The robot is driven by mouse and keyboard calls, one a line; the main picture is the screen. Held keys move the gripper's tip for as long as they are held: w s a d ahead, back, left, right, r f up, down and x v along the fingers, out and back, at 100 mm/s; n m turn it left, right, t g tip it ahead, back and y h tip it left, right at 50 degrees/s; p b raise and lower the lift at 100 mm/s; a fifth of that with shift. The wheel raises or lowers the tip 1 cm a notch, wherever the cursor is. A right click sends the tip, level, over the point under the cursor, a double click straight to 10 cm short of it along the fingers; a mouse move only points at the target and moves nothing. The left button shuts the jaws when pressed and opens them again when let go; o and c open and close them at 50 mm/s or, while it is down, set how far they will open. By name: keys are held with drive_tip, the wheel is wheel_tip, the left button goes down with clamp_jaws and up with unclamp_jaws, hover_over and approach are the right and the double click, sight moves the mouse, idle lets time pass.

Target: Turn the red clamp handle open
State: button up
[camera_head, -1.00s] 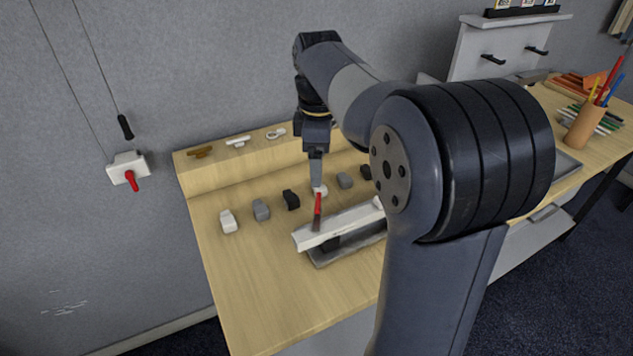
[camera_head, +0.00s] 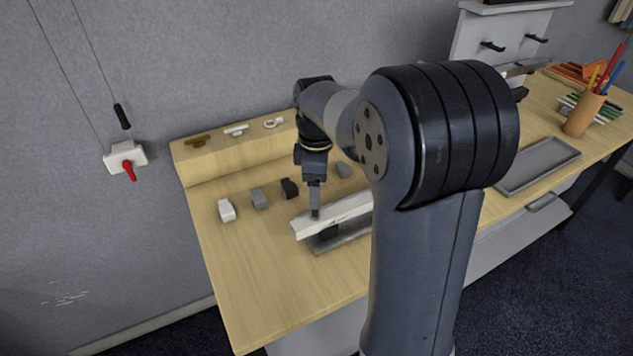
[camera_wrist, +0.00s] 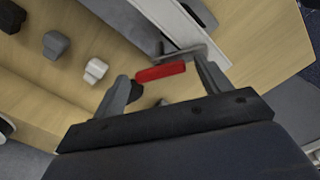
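The red clamp handle (camera_wrist: 160,72) shows in the wrist view, lying between my two fingers, with a grey metal bracket (camera_wrist: 183,52) beside it. In the head view my gripper hides most of the handle. The handle sits at the near-left end of a white bar (camera_head: 345,211) on a grey tray (camera_head: 345,238). My gripper (camera_head: 315,213) points down over that end of the bar. In the wrist view its fingers (camera_wrist: 165,82) are apart on either side of the handle; I cannot tell whether they touch it.
Several small white, grey and black blocks (camera_head: 227,210) stand in a row behind the bar. A wooden ledge (camera_head: 235,152) holds small fittings. A white wall box with a red lever (camera_head: 125,157) hangs at left. An empty grey tray (camera_head: 540,163) and pencil cup (camera_head: 583,116) are at right.

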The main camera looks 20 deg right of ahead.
drive_tip(key=c, duration=0.9)
drive_tip(key=shift+o, duration=0.2)
drive_tip(key=shift+m, duration=0.3)
drive_tip(key=m+p, duration=0.2)
drive_tip(key=m, duration=0.2)
drive_tip(key=shift+r+m, duration=0.1)
drive_tip(key=shift+m, duration=0.2)
drive_tip(key=m+p, duration=0.1)
drive_tip(key=m, duration=0.5)
drive_tip(key=shift+m, duration=0.3)
drive_tip(key=o, duration=1)
